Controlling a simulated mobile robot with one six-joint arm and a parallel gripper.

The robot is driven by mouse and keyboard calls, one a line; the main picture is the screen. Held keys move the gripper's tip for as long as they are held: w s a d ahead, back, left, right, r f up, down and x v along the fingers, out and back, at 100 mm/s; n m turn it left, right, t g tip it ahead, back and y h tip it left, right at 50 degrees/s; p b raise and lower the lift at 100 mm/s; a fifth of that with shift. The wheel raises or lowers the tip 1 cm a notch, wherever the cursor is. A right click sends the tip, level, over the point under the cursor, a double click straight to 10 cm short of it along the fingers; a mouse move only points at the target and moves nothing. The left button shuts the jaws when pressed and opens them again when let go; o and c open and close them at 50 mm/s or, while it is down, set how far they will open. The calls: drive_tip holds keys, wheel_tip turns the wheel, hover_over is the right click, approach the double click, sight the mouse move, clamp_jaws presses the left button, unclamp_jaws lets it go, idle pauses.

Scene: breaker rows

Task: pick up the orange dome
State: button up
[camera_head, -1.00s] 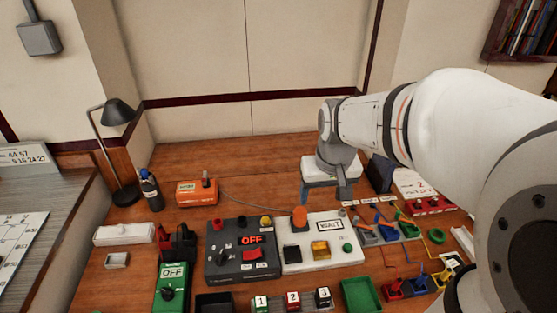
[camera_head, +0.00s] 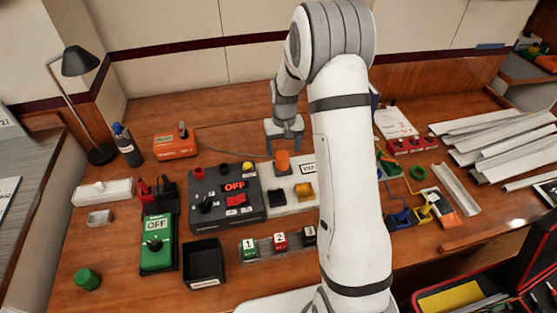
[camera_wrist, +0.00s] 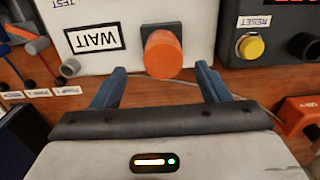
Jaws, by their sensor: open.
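The orange dome (camera_head: 282,161) stands on the white WAIT panel (camera_head: 271,207), near its far edge. In the wrist view the dome (camera_wrist: 163,54) is a short rounded orange knob in front of a dark square base. My gripper (camera_head: 284,138) is just beyond the dome in the head view. In the wrist view its two blue-grey fingers (camera_wrist: 160,82) are spread, one to either side of the dome, with gaps showing. Nothing is held. My arm hides the right part of the panel in the head view.
Left of the white panel is the dark OFF box (camera_head: 210,215) with a yellow button (camera_wrist: 250,47). An orange box (camera_head: 175,146) with a cable lies further left. A black tray (camera_head: 203,264) and numbered blocks (camera_head: 279,241) are nearer. Bare wood lies beyond the panel.

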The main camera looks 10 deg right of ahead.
sight(282, 155)
drive_tip(key=f, duration=0.1)
drive_tip(key=f+p, duration=0.1)
drive_tip(key=f, duration=0.3)
drive_tip(key=shift+s+a+f, duration=0.2)
drive_tip(key=shift+s, duration=0.05)
drive_tip(key=c, duration=1)
